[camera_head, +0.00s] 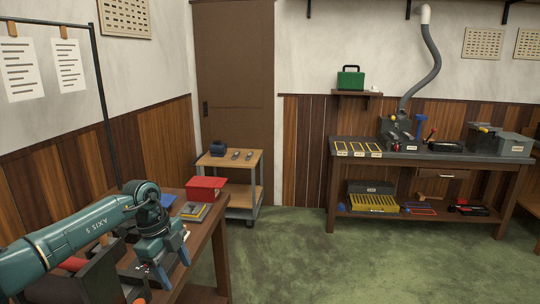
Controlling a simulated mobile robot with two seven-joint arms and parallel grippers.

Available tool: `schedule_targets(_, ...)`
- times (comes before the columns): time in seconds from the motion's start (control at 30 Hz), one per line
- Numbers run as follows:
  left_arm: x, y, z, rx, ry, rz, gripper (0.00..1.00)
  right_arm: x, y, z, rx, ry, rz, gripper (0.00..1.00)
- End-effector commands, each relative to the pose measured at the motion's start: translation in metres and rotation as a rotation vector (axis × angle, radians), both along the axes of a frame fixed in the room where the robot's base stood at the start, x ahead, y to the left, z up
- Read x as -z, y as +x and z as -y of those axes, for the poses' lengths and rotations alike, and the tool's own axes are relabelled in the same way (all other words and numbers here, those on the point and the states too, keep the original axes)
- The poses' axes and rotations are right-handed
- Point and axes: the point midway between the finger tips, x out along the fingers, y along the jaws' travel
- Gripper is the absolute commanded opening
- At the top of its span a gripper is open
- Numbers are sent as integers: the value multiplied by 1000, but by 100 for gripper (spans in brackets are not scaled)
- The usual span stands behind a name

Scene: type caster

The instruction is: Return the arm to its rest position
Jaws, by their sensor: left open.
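My left arm comes in from the lower left over a wooden table (211,236). My left gripper (174,276) is open and points down over the table's near part. I see nothing between its fingers, though the view there is small and partly covered by the arm. My right gripper is not in view.
On the table, a red box (205,188) and a grey-yellow item (193,211) lie beyond the gripper. A dark open bin (92,275) stands beside the arm. A cart (243,192) and workbench (435,157) stand farther back. The green floor (330,260) between is clear.

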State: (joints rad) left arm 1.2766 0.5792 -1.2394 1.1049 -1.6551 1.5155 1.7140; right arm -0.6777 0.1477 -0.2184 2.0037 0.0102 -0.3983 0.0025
Motion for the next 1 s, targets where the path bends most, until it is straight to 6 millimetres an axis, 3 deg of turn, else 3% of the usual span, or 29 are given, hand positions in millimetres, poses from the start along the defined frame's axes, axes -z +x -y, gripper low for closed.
schedule_targets(0.1, 34, -23, 63, 129, -221, 3, 59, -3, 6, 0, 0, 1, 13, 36)
schedule_targets(0.23, 54, -61, 146, 238, -559, 42, 59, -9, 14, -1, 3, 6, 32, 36)
schedule_targets(0.3, 55, -83, 190, 251, -778, 88, 59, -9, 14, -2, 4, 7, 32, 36)
schedule_targets(0.4, 44, -108, 232, 187, -1060, 173, 59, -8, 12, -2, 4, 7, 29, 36)
schedule_targets(0.5, 30, -120, 251, 32, -1284, 275, 59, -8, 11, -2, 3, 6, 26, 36)
schedule_targets(0.63, 24, -125, 244, -273, -1456, 404, 59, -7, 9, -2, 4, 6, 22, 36)
schedule_targets(0.73, 37, -126, 219, -555, -1480, 482, 59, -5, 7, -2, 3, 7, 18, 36)
schedule_targets(0.87, 77, -140, 174, -932, -1378, 524, 59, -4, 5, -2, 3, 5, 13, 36)
schedule_targets(1.0, 136, -182, 122, -1267, -1145, 484, 59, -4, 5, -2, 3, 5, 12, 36)
